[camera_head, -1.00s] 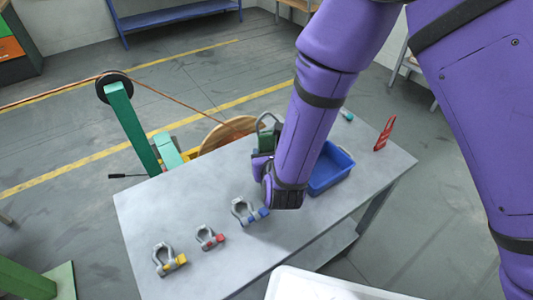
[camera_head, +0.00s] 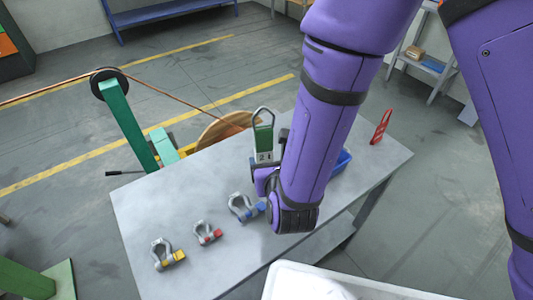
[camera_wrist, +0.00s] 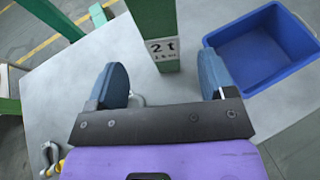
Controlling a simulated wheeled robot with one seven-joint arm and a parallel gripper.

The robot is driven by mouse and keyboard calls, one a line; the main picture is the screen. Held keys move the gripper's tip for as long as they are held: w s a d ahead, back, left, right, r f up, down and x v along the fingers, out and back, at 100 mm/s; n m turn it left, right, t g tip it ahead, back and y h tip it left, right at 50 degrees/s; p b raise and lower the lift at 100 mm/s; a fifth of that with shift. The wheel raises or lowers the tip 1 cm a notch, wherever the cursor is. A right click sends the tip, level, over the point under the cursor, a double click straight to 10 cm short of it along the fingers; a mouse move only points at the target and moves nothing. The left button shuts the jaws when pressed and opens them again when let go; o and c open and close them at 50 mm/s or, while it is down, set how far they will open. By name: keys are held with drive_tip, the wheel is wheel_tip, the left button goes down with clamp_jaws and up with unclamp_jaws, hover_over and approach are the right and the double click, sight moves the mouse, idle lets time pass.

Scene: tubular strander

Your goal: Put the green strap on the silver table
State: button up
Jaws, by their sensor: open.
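The green strap (camera_head: 263,141) is upright over the far side of the silver table (camera_head: 160,205), with a grey loop at its top and a white label low on it. Its foot appears to rest on the table top. In the wrist view the strap (camera_wrist: 154,22) shows its "2t" label just beyond my fingers; its top is out of frame. My gripper (camera_wrist: 163,82) is open, its two blue-grey pads apart with nothing clamped between them. In the head view my arm hides part of the gripper.
A blue bin (camera_wrist: 262,50) is right of the strap, mostly behind my arm in the head view. Shackles with blue (camera_head: 242,207), red (camera_head: 207,232) and yellow (camera_head: 166,254) pins lie left.

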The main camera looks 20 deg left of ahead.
drive_tip(key=shift+v, duration=1.8)
drive_tip(key=shift+w, duration=0.1)
drive_tip(key=w+d+r+m+t+h, duration=0.1)
drive_tip(key=w+d+r+m+h, duration=0.45)
drive_tip(key=d, duration=0.35)
drive_tip(key=w+d+r+m+h, duration=0.5)
drive_tip(key=d+r+m, duration=0.2)
drive_tip(key=d, duration=0.2)
drive_tip(key=s+d+r+m+g+h, duration=0.1)
drive_tip(key=d+r+m+g+h, duration=0.3)
drive_tip(key=d+m, duration=0.45)
drive_tip(key=s+d+r+m+g+y, duration=0.1)
drive_tip(key=s+d+r+m+g, duration=0.25)
drive_tip(key=d+m, duration=0.2)
drive_tip(key=s+d+r+m+g, duration=0.2)
drive_tip(key=s+d+r+m, duration=0.1)
drive_tip(key=s+d+m, duration=0.3)
drive_tip(key=s+d+r+m+t+y, duration=0.1)
drive_tip(key=s+r+m+t+y, duration=0.1)
drive_tip(key=s+r+m+y, duration=0.4)
drive_tip(key=s+m+y, duration=0.1)
drive_tip(key=m, duration=0.2)
drive_tip(key=shift+s+d+r, duration=0.2)
drive_tip(key=shift+d+r, duration=0.05)
drive_tip(key=shift+r, duration=0.05)
